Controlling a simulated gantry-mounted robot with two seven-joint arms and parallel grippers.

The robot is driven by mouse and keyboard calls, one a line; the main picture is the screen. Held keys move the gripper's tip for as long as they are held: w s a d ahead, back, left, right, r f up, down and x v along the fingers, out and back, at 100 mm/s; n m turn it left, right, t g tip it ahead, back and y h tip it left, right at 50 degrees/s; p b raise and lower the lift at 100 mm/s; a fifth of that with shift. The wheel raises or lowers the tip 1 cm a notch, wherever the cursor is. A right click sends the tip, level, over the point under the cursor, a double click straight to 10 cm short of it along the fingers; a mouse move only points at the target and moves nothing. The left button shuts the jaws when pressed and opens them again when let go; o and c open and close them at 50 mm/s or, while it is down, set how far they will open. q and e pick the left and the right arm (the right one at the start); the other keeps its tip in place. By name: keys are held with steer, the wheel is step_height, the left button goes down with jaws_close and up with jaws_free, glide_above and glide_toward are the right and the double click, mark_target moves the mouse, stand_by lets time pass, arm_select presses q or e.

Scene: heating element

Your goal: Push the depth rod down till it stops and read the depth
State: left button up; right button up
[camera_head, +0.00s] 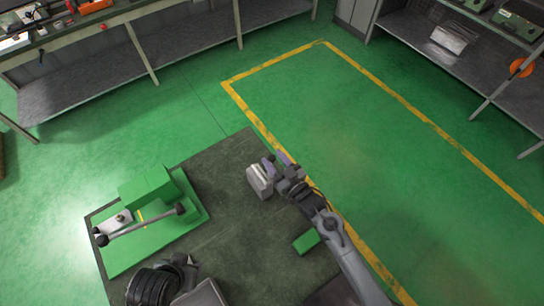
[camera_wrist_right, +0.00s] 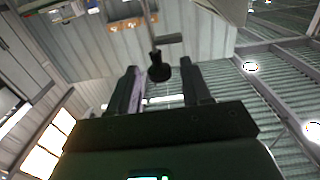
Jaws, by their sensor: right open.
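A green fixture (camera_head: 146,187) stands on a green base plate at the left of the dark table. A grey bar with black ball ends (camera_head: 140,224) lies across its front, beside a silver plate with a small knob (camera_head: 118,219). I cannot tell which part is the depth rod. My right gripper (camera_head: 277,163) is open, well to the right of the fixture, beside and seemingly above a grey block (camera_head: 260,181). In the right wrist view its fingers (camera_wrist_right: 165,88) are spread; a dark knobbed shape (camera_wrist_right: 157,68) shows between them, its distance unclear.
The dark table (camera_head: 228,232) has bare room between the fixture and my right arm. A small green block (camera_head: 306,241) lies near that arm. A workbench (camera_head: 85,75) and a shelf (camera_head: 455,62) stand farther off across the green floor.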

steer(key=shift+x, duration=0.8)
jaws_close()
